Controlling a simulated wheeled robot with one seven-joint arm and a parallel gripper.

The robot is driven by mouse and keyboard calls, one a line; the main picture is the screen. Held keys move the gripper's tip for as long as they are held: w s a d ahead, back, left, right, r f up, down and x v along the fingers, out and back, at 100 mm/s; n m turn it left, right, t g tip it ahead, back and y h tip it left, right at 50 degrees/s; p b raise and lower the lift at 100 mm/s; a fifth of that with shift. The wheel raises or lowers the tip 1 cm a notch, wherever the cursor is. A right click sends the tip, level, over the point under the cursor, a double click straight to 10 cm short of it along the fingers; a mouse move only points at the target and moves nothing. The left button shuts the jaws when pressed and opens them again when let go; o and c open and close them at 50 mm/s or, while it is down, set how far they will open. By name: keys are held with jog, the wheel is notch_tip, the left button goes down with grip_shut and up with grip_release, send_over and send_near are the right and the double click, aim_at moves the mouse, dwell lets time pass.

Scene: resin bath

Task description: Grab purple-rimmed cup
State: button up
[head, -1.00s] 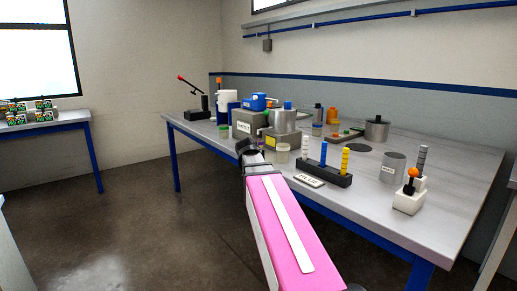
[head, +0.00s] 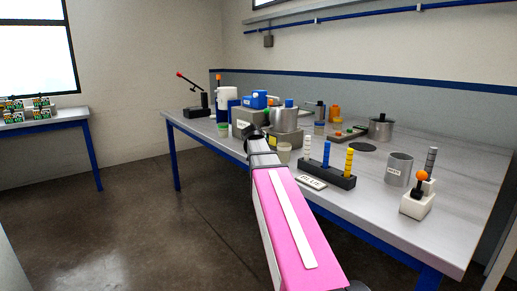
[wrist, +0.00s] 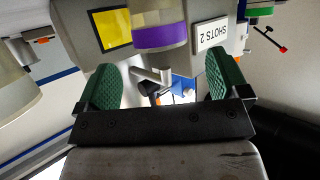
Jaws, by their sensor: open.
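The purple-rimmed cup (wrist: 160,34) is at the top middle of the wrist view, which appears upside down. Its body is pale and translucent with a wide purple band. My gripper (wrist: 158,82) is open, with a green pad on each side. The cup lies beyond the fingertips, roughly centred between them, and nothing is held. In the head view my gripper (head: 257,135) is at the bench's near edge, and I cannot make out the purple-rimmed cup there; the gripper and arm probably hide it.
A pale cup (head: 284,153) stands right of my gripper; a large cup (wrist: 14,92) is at the wrist view's left. A black peg rack (head: 328,174) is to the right on the bench (head: 365,215).

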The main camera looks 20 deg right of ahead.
jog(key=x, duration=0.5)
jog(key=shift+f, duration=0.15)
jog(key=c, duration=1)
